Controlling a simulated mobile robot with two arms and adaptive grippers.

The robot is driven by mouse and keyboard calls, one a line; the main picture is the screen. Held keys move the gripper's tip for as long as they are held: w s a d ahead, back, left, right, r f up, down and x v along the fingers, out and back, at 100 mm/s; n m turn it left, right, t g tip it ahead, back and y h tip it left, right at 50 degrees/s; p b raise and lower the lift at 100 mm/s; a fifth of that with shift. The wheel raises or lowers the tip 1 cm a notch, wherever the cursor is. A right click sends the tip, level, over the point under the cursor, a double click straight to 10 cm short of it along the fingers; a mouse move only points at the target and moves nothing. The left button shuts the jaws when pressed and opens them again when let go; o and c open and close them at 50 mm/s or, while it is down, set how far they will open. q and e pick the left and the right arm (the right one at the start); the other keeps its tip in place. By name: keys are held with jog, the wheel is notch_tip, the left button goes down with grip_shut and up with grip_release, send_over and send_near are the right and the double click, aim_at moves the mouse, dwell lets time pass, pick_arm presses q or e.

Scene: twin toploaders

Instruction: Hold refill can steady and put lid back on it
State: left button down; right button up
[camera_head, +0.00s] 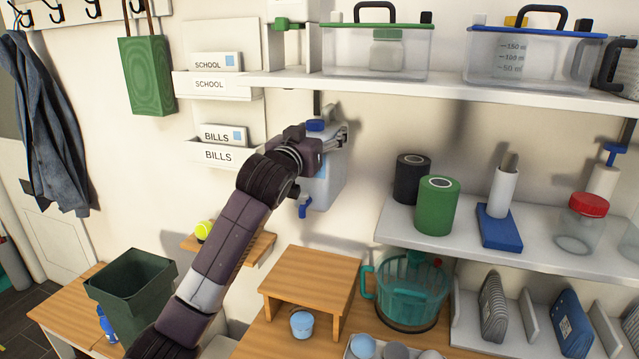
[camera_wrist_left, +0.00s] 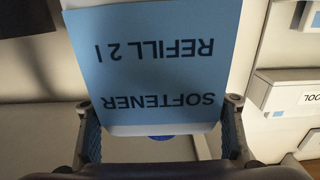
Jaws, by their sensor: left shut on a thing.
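The refill can is a pale container (camera_head: 333,178) with a blue label in the head view. In the left wrist view its label (camera_wrist_left: 150,60) reads "SOFTENER REFILL 2 l" upside down. My left gripper (camera_head: 333,137) is shut on the can's upper part, with one finger on each side in the wrist view (camera_wrist_left: 160,118). The can looks upright, below the upper shelf. A blue round cap (camera_head: 316,125) shows at its top, partly behind the gripper; I cannot tell whether it is seated. My right gripper is not in view.
The upper shelf (camera_head: 400,92) runs overhead. A small wooden stand (camera_head: 310,272), a light-blue cup (camera_head: 302,324) and a teal jug (camera_head: 408,290) stand below. A green bin (camera_head: 135,285) is at left.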

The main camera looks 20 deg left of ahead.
pick_arm(q)
notch_tip(320, 180, down, 14)
jog(key=p, duration=0.3)
jog(key=shift+s+r, duration=0.1)
jog(key=shift+r, duration=0.1)
jog(key=shift+f, duration=0.45)
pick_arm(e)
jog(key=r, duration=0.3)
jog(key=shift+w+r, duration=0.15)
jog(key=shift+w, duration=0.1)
